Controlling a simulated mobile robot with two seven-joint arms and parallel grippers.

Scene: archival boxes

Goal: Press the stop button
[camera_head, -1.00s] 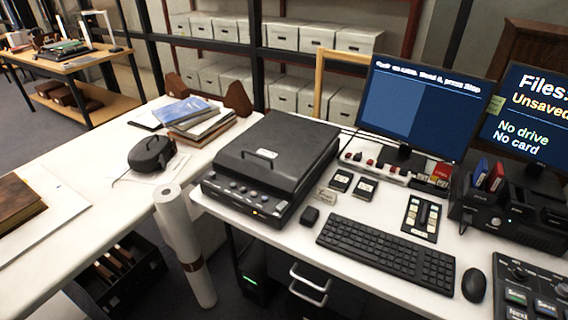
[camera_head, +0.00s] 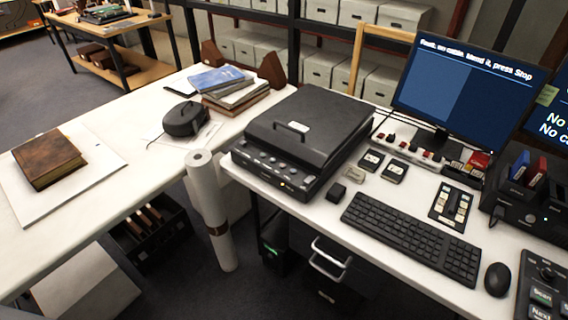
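The monitor (camera_head: 470,92) shows a line of text ending in "press Stop". Neither of my grippers is in view.
A keyboard (camera_head: 413,236), mouse (camera_head: 497,279), small slider box (camera_head: 452,206) and power strip (camera_head: 413,147) crowd the right desk. A brown book (camera_head: 48,158) lies on the left table. A paper roll (camera_head: 208,205) stands upright between the tables.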

